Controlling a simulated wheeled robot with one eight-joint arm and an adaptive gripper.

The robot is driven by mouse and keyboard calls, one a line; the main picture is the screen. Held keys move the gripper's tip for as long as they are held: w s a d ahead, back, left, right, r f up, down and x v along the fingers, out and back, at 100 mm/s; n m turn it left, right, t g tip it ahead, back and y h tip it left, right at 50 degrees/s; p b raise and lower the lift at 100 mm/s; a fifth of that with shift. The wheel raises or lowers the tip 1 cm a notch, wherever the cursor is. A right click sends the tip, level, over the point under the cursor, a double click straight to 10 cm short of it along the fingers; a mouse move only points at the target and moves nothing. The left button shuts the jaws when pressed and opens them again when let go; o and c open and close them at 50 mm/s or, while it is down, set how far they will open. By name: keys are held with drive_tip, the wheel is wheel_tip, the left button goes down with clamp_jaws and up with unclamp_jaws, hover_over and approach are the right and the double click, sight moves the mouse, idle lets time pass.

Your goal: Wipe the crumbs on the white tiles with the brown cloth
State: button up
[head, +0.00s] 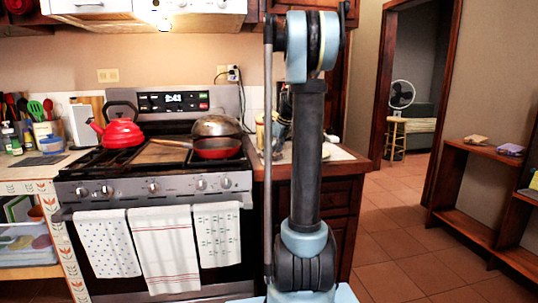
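White tiles (335,153) show in part on the counter right of the stove, mostly behind my arm. No crumbs can be made out on them at this size. I cannot pick out a brown cloth. My arm stands upright in the middle of the head view. A dark part that looks like the end of my arm, with my gripper (281,138), shows just left of the upright link, over the counter. It is mostly hidden, and its fingers and anything in them cannot be made out.
A stove (155,185) stands left of my arm, with a red kettle (118,133), a red pan (217,147) and several hanging towels (163,248). A yellowish container (260,134) is on the right counter. A wooden shelf (478,205) stands far right. Tiled floor (405,235) lies clear between.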

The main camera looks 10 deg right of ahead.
drive_tip(key=shift+d+f, duration=0.15)
drive_tip(key=shift+d, duration=3.6)
